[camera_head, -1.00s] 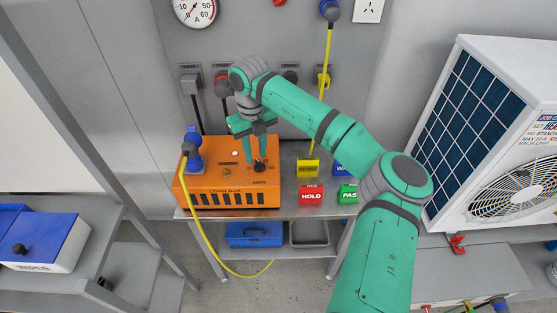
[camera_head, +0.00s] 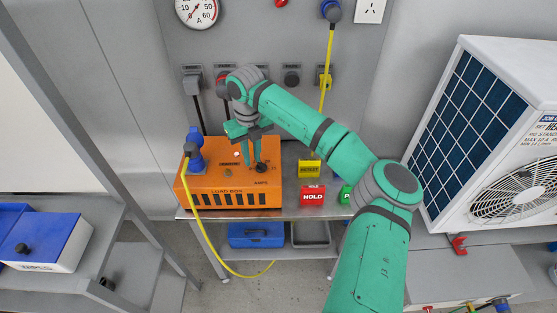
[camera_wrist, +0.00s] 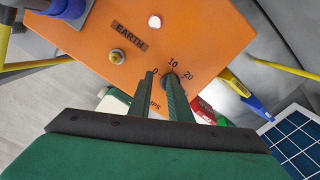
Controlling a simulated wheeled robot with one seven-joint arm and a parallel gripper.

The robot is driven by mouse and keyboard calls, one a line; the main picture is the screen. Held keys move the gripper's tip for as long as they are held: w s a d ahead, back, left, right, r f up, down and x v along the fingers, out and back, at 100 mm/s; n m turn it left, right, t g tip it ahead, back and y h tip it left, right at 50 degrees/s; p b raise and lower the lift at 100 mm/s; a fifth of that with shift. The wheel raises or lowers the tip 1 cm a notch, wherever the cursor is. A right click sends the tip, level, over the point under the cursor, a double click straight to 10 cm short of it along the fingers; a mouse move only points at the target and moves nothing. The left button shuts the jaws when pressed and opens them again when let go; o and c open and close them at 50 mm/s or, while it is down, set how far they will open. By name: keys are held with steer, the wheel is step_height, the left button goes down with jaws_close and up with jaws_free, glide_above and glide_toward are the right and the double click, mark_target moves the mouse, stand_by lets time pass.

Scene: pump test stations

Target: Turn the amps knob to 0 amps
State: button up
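The orange load box (camera_head: 205,185) stands on the bench, with "AMPS" printed by its black knob (camera_head: 261,168). In the wrist view the amps knob (camera_wrist: 169,79) sits among the marks 0, 10 and 20; its pointer is too small to read. My gripper (camera_head: 252,164) is over the box, pointing down, its two fingers apart with nothing held between them. In the wrist view, my gripper's (camera_wrist: 160,80) right finger overlaps the lower part of the knob, and the left finger is beside it. I cannot tell whether the right finger touches it.
A blue plug (camera_head: 195,155) with a yellow cable is at the box's left. A brass EARTH post (camera_wrist: 117,57) and a lit lamp (camera_wrist: 154,21) are on its top. Yellow (camera_head: 309,169) and red HOLD (camera_head: 312,195) signs stand to the right. An ammeter (camera_head: 197,10) hangs above.

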steer(key=shift+w+d+r, duration=0.15)
steer(key=shift+d, duration=0.25)
steer(key=shift+w+d+r, duration=0.1)
steer(key=shift+d, duration=0.3)
steer(key=shift+d+r, duration=0.1)
steer(key=shift+r, duration=0.2)
step_height(320, 180, up, 11)
stand_by(0.7)
stand_by(0.5)
steer(key=shift+r, duration=0.2)
step_height(320, 180, up, 11)
steer(key=shift+s+f, duration=0.2)
steer(key=shift+d, duration=0.1)
